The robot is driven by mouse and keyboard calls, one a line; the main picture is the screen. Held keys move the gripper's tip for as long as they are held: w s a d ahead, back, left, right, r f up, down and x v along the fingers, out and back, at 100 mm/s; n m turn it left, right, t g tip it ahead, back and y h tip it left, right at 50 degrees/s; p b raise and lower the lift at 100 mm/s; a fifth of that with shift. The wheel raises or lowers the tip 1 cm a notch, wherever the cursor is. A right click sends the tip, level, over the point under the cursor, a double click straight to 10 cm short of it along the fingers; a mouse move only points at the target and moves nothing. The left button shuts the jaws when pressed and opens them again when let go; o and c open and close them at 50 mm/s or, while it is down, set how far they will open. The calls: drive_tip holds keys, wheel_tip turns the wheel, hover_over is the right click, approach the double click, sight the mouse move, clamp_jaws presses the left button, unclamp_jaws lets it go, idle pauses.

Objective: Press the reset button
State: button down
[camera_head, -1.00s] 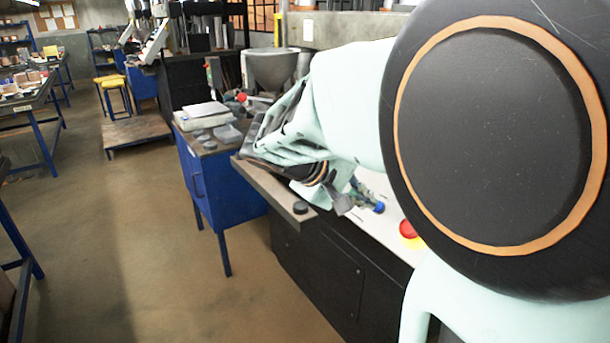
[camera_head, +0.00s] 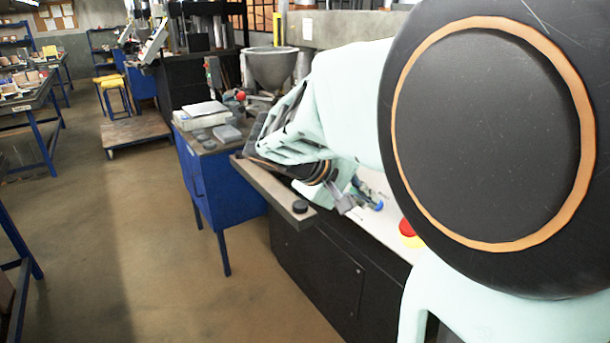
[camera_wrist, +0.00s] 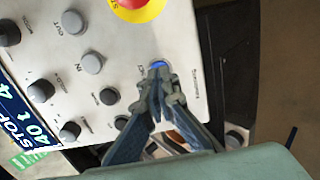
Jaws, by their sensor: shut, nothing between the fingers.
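A blue button (camera_wrist: 157,65) sits on the white control panel (camera_wrist: 110,40) in the wrist view; the lettering beside it is too small to read. In the head view the blue button (camera_head: 378,206) shows just past my fingertips. My gripper (camera_wrist: 161,77) is shut and empty, its fingertips right at the blue button and covering part of it. I cannot tell whether they touch it. In the head view my gripper (camera_head: 362,197) reaches over the panel, partly hidden behind my arm.
A red button on a yellow surround (camera_wrist: 136,8) is on the same panel. Grey buttons (camera_wrist: 92,63) and black knobs (camera_wrist: 41,90) lie left of my fingers. A blue cabinet (camera_head: 215,185) with boxes on top stands left of the machine. The floor (camera_head: 130,240) is clear.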

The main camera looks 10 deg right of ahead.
drive_tip(key=shift+b+x, duration=0.6)
drive_tip(key=shift+x, duration=0.25)
idle(0.5)
drive_tip(key=shift+r, duration=0.1)
drive_tip(key=p+v, duration=0.3)
drive_tip(key=v, duration=0.5)
idle(0.6)
